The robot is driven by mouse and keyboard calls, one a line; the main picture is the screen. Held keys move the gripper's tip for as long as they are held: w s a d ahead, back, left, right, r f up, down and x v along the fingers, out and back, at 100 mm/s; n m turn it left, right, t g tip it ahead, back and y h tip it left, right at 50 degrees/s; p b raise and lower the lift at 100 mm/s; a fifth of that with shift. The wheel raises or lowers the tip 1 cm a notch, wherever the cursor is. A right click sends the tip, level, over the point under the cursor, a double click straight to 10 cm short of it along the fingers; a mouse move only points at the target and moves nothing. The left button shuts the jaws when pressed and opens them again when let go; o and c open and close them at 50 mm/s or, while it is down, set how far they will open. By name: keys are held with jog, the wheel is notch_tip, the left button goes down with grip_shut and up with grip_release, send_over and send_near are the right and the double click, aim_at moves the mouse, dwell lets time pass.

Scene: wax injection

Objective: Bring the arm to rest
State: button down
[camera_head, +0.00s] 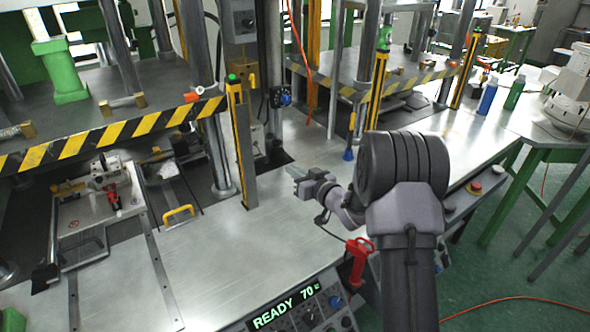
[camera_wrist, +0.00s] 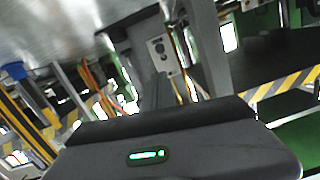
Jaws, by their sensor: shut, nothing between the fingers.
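My gripper (camera_head: 293,180) is left of my grey arm, above the metal worktop (camera_head: 250,255). Its fingers point left, toward the upright post with a yellow strip (camera_head: 241,140), and are apart from it. The gripper is shut and nothing shows between the fingers. The arm reaches in from the lower right and bends over the worktop. In the wrist view a dark body with a small lit green window fills the lower part, and the picture is tilted.
Presses with yellow-black striped edges (camera_head: 110,130) stand behind and left. A mould fixture (camera_head: 95,205) and yellow handle (camera_head: 180,213) lie at left. A red-handled tool (camera_head: 358,258) hangs at the front edge near a READY display (camera_head: 287,312). Blue (camera_head: 487,97) and green (camera_head: 514,93) bottles stand at right.

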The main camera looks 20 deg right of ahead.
jog(key=shift+s, duration=0.2)
notch_tip(320, 180, up, 9)
jog(key=s+d+m+h, duration=0.2)
jog(key=h, duration=0.2)
jog(key=s+r+m+g+h, duration=0.35)
jog(key=s+r, duration=0.25)
jog(key=s, duration=0.7)
jog(key=s+a+f+g+y, duration=0.1)
jog(key=s+a, duration=0.3)
jog(key=s, duration=0.5)
jog(key=s+a+f+g+y, duration=0.1)
jog(key=s+a+g, duration=0.2)
jog(key=s, duration=0.7)
jog(key=s+a+f+m+g+y, duration=0.1)
jog(key=s+a+g+y, duration=0.1)
jog(key=s+a, duration=0.3)
jog(key=s, duration=0.4)
jog(key=shift+s, duration=0.25)
